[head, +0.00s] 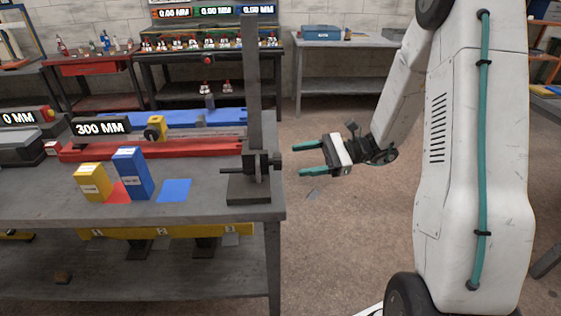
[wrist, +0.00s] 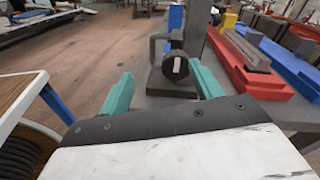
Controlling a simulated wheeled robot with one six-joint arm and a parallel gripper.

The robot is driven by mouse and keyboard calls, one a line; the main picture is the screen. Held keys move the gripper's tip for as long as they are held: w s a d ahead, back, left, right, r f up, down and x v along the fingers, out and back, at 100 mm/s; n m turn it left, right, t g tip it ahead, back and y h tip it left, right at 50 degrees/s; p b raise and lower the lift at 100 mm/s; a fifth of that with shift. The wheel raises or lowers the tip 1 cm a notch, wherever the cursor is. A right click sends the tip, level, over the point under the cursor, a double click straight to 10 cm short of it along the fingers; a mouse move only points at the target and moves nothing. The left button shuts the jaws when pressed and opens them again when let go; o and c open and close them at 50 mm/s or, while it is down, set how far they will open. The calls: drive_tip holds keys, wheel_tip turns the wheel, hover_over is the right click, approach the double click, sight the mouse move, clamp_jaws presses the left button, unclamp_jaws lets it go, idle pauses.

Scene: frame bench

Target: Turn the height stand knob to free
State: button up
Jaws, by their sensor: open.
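The height stand (head: 253,95) is a tall dark grey post on a square base at the bench's right end. Its knob (head: 276,163) sticks out on the right side, towards my gripper. In the wrist view the knob (wrist: 175,66) is a dark round disc with a white, roughly upright bar on its face. My gripper (head: 301,159) is open and empty, to the right of the stand and apart from the knob. In the wrist view the knob shows beyond and between the teal fingertips (wrist: 160,76), nearer the right finger. No label by the knob is readable.
On the bench (head: 215,205) stand a yellow box (head: 92,182), a blue box (head: 133,172), a red rail (head: 150,149) and a "300 MM" display (head: 102,127). Blue and red mats lie in front.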

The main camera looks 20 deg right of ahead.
sight(281, 161)
drive_tip(key=w+a, duration=0.1)
drive_tip(key=a, duration=0.1)
drive_tip(key=w+a+f+m+t, duration=0.1)
drive_tip(key=w+a+f+t, duration=0.1)
drive_tip(key=w+a, duration=0.1)
drive_tip(key=shift+a+m, duration=0.3)
drive_tip(key=shift+m, duration=0.1)
drive_tip(key=c, duration=1)
